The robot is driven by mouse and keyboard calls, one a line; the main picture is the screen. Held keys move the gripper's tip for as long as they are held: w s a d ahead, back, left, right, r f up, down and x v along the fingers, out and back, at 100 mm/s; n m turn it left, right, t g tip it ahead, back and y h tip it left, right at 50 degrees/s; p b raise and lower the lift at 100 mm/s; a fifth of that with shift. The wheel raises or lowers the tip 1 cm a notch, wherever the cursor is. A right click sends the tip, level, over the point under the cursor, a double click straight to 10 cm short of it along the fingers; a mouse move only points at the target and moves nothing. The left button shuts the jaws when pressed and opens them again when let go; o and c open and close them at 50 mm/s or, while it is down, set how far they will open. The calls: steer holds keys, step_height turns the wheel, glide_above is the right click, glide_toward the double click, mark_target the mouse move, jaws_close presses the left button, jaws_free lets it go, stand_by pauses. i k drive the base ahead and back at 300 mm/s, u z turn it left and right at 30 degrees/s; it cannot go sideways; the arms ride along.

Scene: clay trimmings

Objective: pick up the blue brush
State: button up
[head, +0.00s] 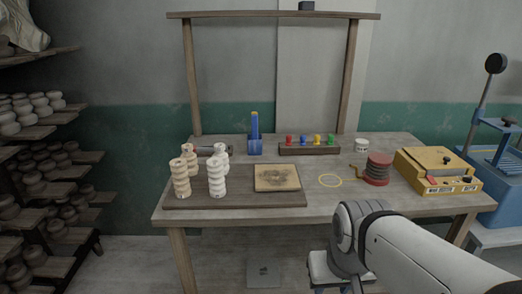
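A slim blue upright piece with a tan tip (254,124) stands in a blue block (255,148) at the back middle of the wooden table (330,206); it looks like the blue brush, but its bristles are too small to make out. My arm reaches in from the lower right, in front of the table. My gripper is not visible in the head view.
Stacked pale clay pieces (217,180) stand on a board at the left. A wooden frame (190,80) rises behind.

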mark_target(253, 116)
steer(key=u, duration=0.6)
steer(key=i, duration=1.55)
steer(key=z, duration=0.6)
